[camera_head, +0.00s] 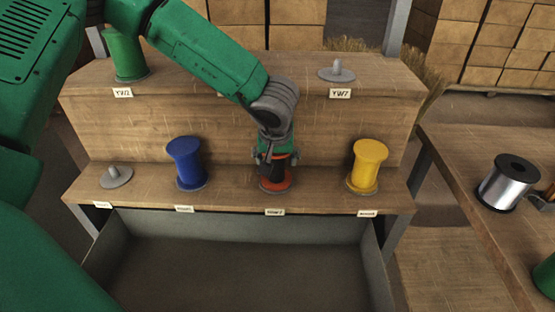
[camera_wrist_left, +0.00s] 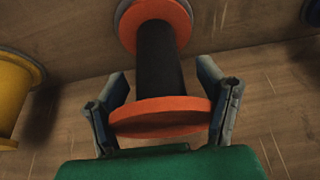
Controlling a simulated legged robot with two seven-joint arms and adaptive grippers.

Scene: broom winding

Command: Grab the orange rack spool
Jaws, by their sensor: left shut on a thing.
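The orange rack spool (camera_head: 273,185) has orange end discs and a dark core. It stands on the lower shelf of the wooden rack between a blue and a yellow spool. My left gripper (camera_head: 274,156) comes down on it from above and is shut on it. In the left wrist view, the fingers of my left gripper (camera_wrist_left: 163,112) sit on both sides of the near orange disc (camera_wrist_left: 160,118). The dark core and the far orange disc (camera_wrist_left: 152,18) extend beyond. My right gripper is not in view.
A blue spool (camera_head: 187,163) and a yellow spool (camera_head: 367,165) flank it on the lower shelf (camera_head: 230,190). A green spool (camera_head: 125,55) stands on the upper shelf. Empty holders (camera_head: 337,72) and (camera_head: 115,176) show. A grey bin (camera_head: 230,255) lies in front. A silver spool (camera_head: 508,182) stands on the right table.

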